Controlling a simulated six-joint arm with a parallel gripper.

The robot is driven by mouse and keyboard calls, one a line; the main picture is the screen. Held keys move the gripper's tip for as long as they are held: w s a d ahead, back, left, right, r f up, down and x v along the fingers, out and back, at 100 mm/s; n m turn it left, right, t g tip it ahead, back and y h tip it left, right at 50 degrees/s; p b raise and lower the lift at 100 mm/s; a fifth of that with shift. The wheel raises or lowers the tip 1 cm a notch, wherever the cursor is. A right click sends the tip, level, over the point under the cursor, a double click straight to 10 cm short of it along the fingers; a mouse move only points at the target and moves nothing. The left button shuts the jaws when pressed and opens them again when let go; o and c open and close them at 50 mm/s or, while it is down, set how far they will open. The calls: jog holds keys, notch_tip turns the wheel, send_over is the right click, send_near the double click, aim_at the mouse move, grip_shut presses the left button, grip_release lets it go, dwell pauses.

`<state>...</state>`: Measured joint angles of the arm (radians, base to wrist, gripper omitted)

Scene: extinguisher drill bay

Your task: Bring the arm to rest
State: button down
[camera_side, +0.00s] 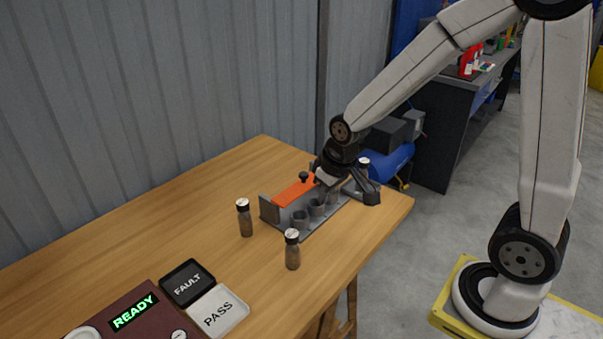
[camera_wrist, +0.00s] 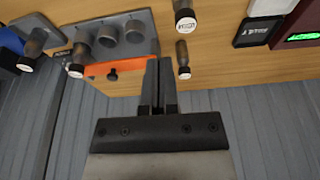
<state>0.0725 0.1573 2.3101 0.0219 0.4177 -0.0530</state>
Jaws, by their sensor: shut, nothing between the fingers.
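My gripper (camera_side: 328,176) is over the far part of the rack in the side view, partly merged with the dark wrist. In the wrist view its two fingers (camera_wrist: 161,64) are together with nothing between them. The grey rack (camera_side: 299,219) has an orange panel (camera_side: 293,190) with a black knob and a row of round cups. The rack also shows in the wrist view (camera_wrist: 136,22), with the orange panel (camera_wrist: 135,72) just left of the fingers. I cannot tell how high the fingers are above the table.
A FAULT pad (camera_side: 187,282), PASS pad (camera_side: 219,312) and READY box (camera_side: 125,310) lie nearer. The wall (camera_side: 150,90) runs behind.

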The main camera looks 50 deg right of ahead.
jog(key=s+a+f, duration=0.1)
jog(key=s+a, duration=0.1)
jog(key=s, duration=0.5)
jog(key=shift+s+a+f, duration=0.2)
jog(key=shift+s, duration=0.2)
dwell(0.5)
